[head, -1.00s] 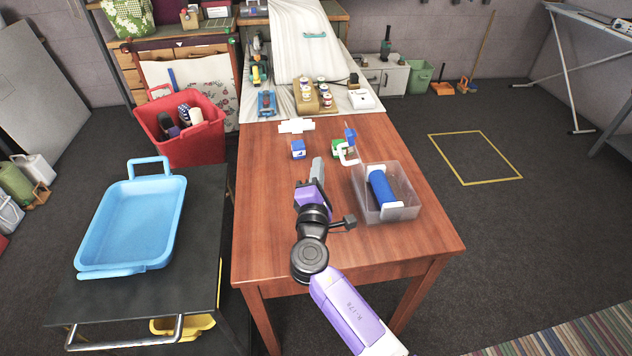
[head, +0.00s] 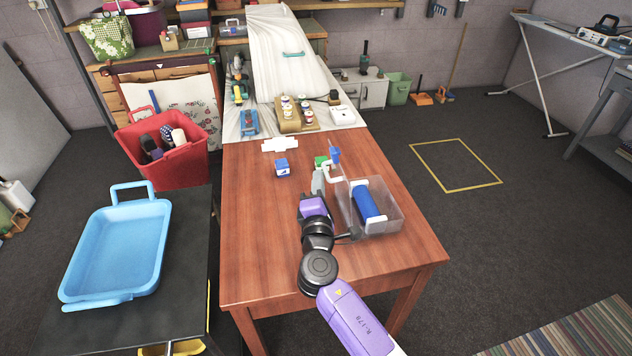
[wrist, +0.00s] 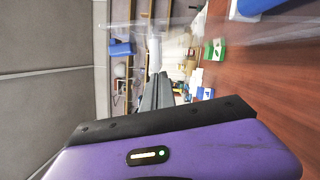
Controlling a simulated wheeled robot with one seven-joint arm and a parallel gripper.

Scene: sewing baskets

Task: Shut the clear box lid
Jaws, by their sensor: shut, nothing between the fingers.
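The clear box (head: 388,226) stands on the right side of the wooden table with a blue roll (head: 366,203) inside. Its clear lid (head: 344,200) appears to stand raised along the box's left side, with a white handle (head: 333,172) near its top. In the wrist view the lid (wrist: 215,38) is a faint see-through sheet, with the handle (wrist: 154,54) just beyond my fingertips. My gripper (head: 318,180) is shut and empty, just left of the lid; I cannot tell whether it touches. My gripper also shows in the wrist view (wrist: 158,88).
A blue carton (head: 282,168) and a green carton (head: 321,161) stand behind my gripper on the wooden table (head: 255,230). A rack of spools (head: 291,124) is farther back. A blue tray (head: 116,250) lies on the dark cart at left. The table's left side is clear.

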